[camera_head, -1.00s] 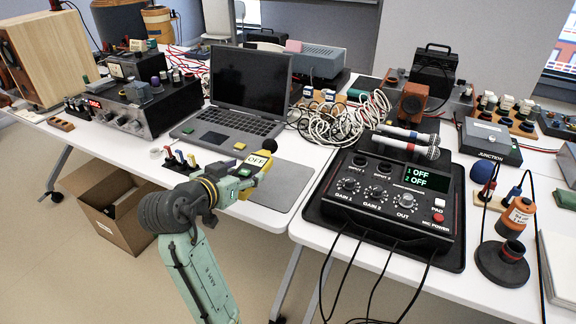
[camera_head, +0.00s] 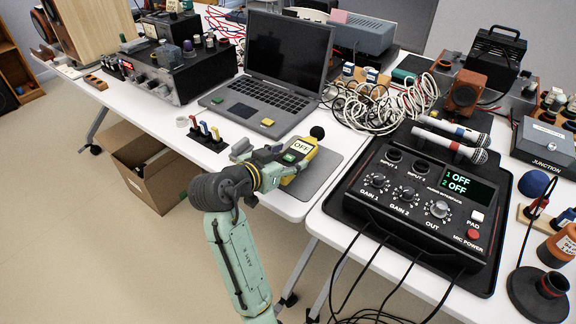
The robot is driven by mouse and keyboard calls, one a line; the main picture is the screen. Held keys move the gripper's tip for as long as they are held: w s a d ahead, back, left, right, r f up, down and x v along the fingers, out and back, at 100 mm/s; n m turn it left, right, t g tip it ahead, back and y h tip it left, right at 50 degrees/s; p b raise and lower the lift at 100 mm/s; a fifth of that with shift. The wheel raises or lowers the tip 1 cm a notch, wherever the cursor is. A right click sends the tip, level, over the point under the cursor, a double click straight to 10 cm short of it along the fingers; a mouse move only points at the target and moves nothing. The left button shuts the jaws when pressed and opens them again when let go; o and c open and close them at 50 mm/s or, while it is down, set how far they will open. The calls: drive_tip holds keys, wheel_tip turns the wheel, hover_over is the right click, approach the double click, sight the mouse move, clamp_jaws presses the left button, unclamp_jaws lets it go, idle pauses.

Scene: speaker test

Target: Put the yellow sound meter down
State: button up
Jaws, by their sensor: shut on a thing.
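The yellow sound meter (camera_head: 302,150) has a black ball tip, a white label reading OFF and a green button. My gripper (camera_head: 284,158) is shut on it, at the near right corner of the left table. The meter is tilted, over a grey mat (camera_head: 318,172) on the white table. I cannot tell whether its underside touches the mat. My gripper and wrist hide part of the meter's left side.
A laptop (camera_head: 265,85) stands behind the meter. A small rack with coloured plugs (camera_head: 206,132) is to the left. The black audio interface (camera_head: 418,205) is to the right, past a gap between tables. Bare mat shows right of the meter. An open cardboard box (camera_head: 150,170) is on the floor.

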drive_tip(key=shift+f, duration=1.4)
drive_tip(key=shift+f, duration=0.2)
drive_tip(key=o, duration=1.4)
drive_tip(key=shift+c, duration=0.2)
drive_tip(key=shift+r, duration=0.25)
drive_tip(key=b+v, duration=0.1)
drive_tip(key=v, duration=1.1)
